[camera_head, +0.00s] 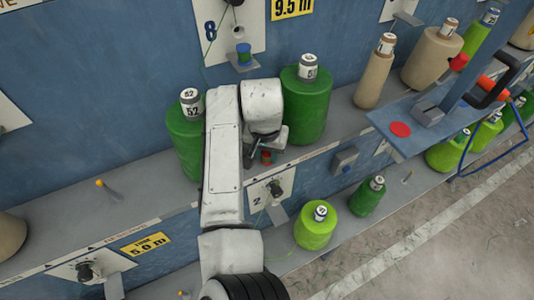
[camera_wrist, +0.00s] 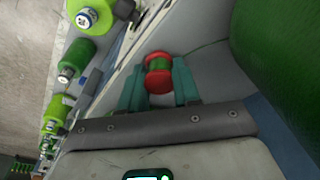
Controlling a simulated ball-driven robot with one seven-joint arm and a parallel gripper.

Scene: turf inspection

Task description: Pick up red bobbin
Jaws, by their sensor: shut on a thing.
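The red bobbin (camera_wrist: 158,82) has red end flanges and a green wound middle. In the wrist view it sits between the two teal fingers of my gripper (camera_wrist: 158,74), which is shut on it. In the head view the bobbin (camera_head: 266,157) is a small red and green spot just below my gripper (camera_head: 258,152), close to the grey ledge. I cannot tell whether it touches the ledge. The arm and hand hide part of the fingers in the head view.
A large green cone (camera_head: 306,105) stands close right of my gripper, and another green cone (camera_head: 185,140) stands left of the arm. Light green (camera_head: 315,227) and dark green (camera_head: 367,197) cones stand lower. A blue bracket (camera_head: 420,115) is at right. The left ledge is mostly clear.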

